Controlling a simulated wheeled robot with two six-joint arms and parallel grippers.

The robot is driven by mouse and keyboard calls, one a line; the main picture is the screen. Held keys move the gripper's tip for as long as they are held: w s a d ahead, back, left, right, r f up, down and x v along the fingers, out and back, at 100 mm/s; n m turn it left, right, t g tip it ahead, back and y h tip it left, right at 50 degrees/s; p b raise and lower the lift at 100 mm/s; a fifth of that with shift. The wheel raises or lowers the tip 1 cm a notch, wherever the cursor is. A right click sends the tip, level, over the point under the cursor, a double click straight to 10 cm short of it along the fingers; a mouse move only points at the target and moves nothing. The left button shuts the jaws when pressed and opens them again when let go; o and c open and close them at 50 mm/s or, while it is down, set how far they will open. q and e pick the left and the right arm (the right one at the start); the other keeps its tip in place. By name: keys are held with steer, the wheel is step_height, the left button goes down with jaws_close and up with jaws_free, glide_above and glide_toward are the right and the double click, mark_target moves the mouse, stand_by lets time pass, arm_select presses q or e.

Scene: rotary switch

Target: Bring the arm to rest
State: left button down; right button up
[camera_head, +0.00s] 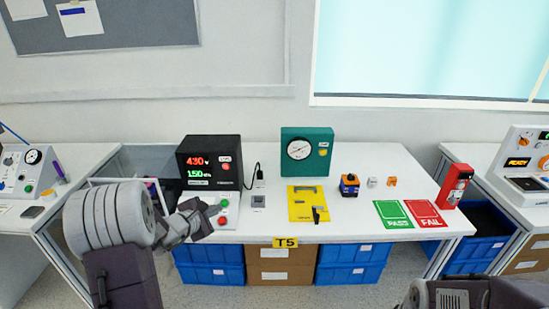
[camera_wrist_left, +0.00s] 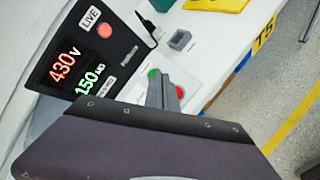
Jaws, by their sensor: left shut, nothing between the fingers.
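My left gripper (camera_head: 212,212) is shut and empty, in front of the button box at the left part of the white table (camera_head: 350,165). In the left wrist view its fingers (camera_wrist_left: 170,95) are together and overlap the panel with a green button (camera_wrist_left: 153,73) and a red button (camera_wrist_left: 180,91); I cannot tell whether they touch it. A yellow plate (camera_head: 301,203) with a black rotary handle (camera_head: 317,214) lies mid-table, apart from the gripper. Part of my right arm shows at the lower right; its gripper is out of view.
A black meter (camera_head: 209,160) reading 430 V stands behind the left gripper. A teal gauge box (camera_head: 306,155), an orange-black block (camera_head: 349,185), green card (camera_head: 393,213), red FAIL card (camera_head: 426,213) and red device (camera_head: 455,186) stand to the right. Blue bins (camera_head: 352,263) sit below.

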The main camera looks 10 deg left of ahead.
arm_select(q)
steer(key=d+r+m+g+h+p, duration=0.1)
steer(key=d+r+m+h+p, duration=0.2)
steer(key=d, duration=0.4)
steer(key=d+r+m+h+p, duration=0.1)
steer(key=d+r+m+p, duration=0.1)
steer(key=d+r, duration=0.4)
steer(key=s+d+f+m+g+h+p, duration=0.1)
steer(key=s+d+m+g+h+p, duration=0.15)
steer(key=s+d+m+g, duration=0.5)
steer(key=s+d+f+m+g+y+p, duration=0.3)
steer(key=s+m, duration=0.4)
steer(key=s, duration=0.6)
steer(key=s+a+f+m+y, duration=0.1)
steer(key=a+m+y, duration=0.1)
steer(key=a, duration=0.2)
steer(key=s+a+f+m+y+b, duration=0.1)
steer(key=s+a+f+m+y, duration=0.1)
steer(key=a, duration=0.2)
steer(key=shift+s+f+y, duration=0.25)
steer(key=shift+f+y, duration=0.05)
steer(key=shift+y, duration=0.05)
